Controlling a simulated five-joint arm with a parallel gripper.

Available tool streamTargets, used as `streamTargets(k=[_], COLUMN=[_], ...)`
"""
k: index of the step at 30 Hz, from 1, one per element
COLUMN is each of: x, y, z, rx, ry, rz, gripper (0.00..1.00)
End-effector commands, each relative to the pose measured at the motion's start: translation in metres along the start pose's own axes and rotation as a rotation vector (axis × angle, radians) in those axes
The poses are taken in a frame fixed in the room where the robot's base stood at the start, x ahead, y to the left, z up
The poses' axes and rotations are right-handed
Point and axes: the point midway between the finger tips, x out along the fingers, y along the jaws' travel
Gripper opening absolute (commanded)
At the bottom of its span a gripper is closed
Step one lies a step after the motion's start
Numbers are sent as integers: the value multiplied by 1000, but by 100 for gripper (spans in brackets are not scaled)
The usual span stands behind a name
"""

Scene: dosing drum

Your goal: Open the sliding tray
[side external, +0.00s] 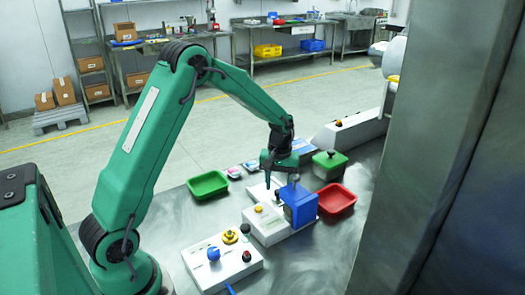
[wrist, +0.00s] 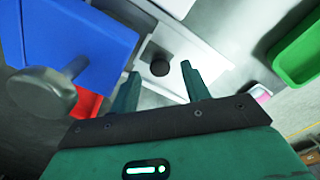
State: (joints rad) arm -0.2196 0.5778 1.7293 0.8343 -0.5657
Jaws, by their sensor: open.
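My gripper (side external: 268,178) is over the middle of the bench, just behind the blue box. In the wrist view its two green fingers (wrist: 160,88) are apart with nothing between them. A white panel with a dark round knob (wrist: 160,68) lies ahead of the fingertips; the knob is roughly centred between them and looks apart from both. This white piece may be the sliding tray, but I cannot tell for sure. In the side view the white unit (side external: 256,192) is partly hidden by my gripper and the blue box.
The blue box (side external: 299,205) with a grey knob (wrist: 42,93) stands close beside my gripper. A red bin (side external: 338,199), a green bin (side external: 208,185) and a green lidded box (side external: 329,165) are around it. A control box (side external: 222,262) with knobs stands nearer the front.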

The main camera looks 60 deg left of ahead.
Motion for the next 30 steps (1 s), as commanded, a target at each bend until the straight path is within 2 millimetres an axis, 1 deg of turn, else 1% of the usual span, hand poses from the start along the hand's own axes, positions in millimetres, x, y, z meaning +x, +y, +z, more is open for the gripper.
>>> streamTargets(k=[3,6,15,16,20,21,23,30], x=[11,15,17,17,17,17,17,17], y=[0,0,0,0,0,0,0,-3], z=[0,0,0,0,0,0,0,-3], rx=[0,0,0,0,0,0,0,-1], ry=[-1,-1,0,0,0,0,0,0], rz=[-1,-1,0,0,0,0,0,0], gripper=[47,47,47,45,19,11,0,0])
